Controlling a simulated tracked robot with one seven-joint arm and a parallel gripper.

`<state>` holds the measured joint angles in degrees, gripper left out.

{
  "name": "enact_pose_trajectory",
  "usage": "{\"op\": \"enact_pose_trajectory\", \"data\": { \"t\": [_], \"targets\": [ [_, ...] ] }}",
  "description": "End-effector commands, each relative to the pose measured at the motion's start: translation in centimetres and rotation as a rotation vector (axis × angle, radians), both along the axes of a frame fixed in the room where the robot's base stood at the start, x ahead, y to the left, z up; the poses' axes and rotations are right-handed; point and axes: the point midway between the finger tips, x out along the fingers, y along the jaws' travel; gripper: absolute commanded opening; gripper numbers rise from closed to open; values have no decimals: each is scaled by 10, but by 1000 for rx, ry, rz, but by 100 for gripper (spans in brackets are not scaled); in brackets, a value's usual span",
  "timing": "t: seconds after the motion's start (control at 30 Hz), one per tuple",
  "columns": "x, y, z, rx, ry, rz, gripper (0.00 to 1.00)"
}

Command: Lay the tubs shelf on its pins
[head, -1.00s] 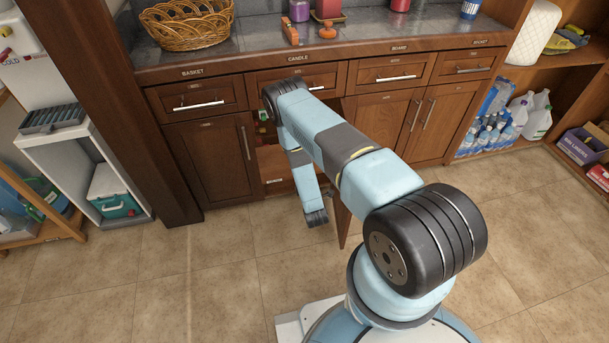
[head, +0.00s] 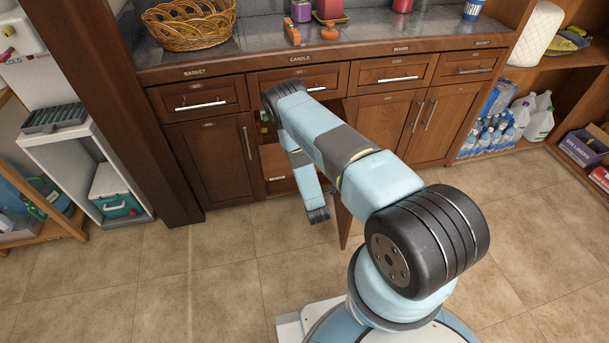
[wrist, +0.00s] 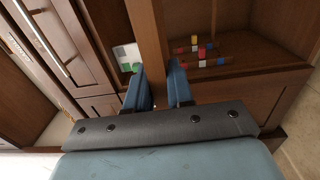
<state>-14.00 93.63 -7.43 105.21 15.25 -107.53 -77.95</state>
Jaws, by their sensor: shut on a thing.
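In the wrist view my gripper (wrist: 158,86) is shut, with its two blue fingers on either side of a brown wooden board (wrist: 151,38). I take this board to be the tubs shelf; its edge runs up the picture from between the fingers. Whether it touches any pins cannot be seen. In the head view my arm reaches down to the open cabinet under the candle drawer, and my gripper is not clearly visible there. A brown panel (head: 276,165) shows in the opening, left of my forearm.
Small coloured pieces (wrist: 202,47) lie in a wooden compartment right of the fingers. A cabinet door (head: 343,222) stands open, nearly edge-on, beside my forearm. The counter above holds a wicker basket (head: 190,24). Tiled floor (head: 225,265) is clear at front left.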

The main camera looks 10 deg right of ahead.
Motion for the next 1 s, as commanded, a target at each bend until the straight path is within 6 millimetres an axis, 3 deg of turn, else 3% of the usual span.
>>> {"op": "enact_pose_trajectory", "data": {
  "t": [1.0],
  "targets": [
    [77,-13,1,0,-4,2,0]
  ]
}}
